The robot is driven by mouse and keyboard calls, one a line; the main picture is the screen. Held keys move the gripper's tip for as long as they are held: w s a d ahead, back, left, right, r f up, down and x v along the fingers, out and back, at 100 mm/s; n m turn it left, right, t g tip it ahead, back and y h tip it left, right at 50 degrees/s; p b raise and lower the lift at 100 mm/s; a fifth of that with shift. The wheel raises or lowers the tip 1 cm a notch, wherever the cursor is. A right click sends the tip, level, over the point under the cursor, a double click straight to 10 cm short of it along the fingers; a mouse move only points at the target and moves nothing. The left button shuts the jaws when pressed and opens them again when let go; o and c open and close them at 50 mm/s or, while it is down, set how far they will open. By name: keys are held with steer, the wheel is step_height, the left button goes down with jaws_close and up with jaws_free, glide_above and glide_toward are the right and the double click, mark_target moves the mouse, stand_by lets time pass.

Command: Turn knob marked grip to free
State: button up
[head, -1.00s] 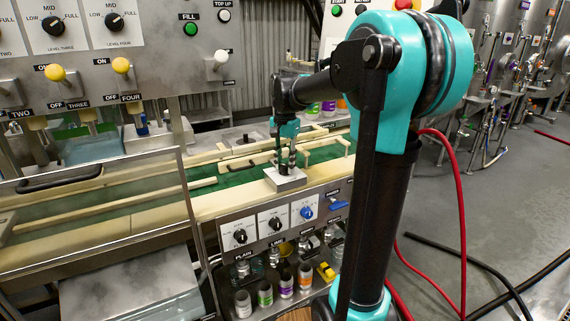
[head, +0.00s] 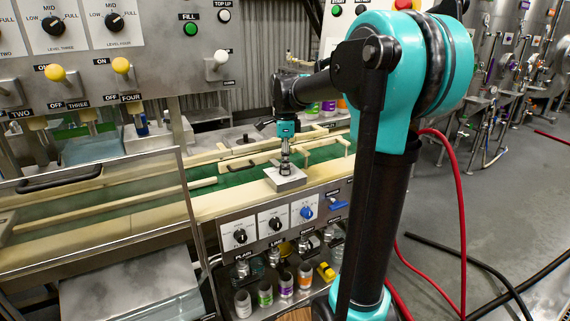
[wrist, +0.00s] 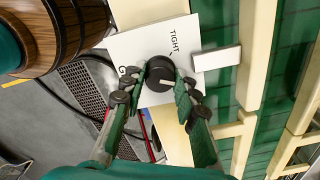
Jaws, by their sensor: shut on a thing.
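The black round knob (wrist: 160,73) sits on a pale plate (wrist: 125,50) in the wrist view. The plate reads "TIGHT" at the upper right and a partly hidden word starting with "G" at the left. A small pale mark shows on the knob's lower right; "FREE" is not readable. My gripper (wrist: 162,82) is shut on the knob, a green finger on either side. In the head view my gripper (head: 285,159) points down onto the small grey block (head: 286,181) at the conveyor's front edge; the knob there is mostly hidden by the fingers.
A pale rectangular piece (wrist: 216,58) stands close to the knob's right. A green conveyor (head: 240,177) with cream rails runs behind the block. A panel with black knobs (head: 276,223) and a blue knob (head: 307,213) lies below. Several cans (head: 265,293) stand under it.

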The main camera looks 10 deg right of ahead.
steer(key=shift+m, duration=1.8)
steer(key=o, duration=1.2)
steer(key=shift+c, duration=0.2)
step_height(320, 180, up, 12)
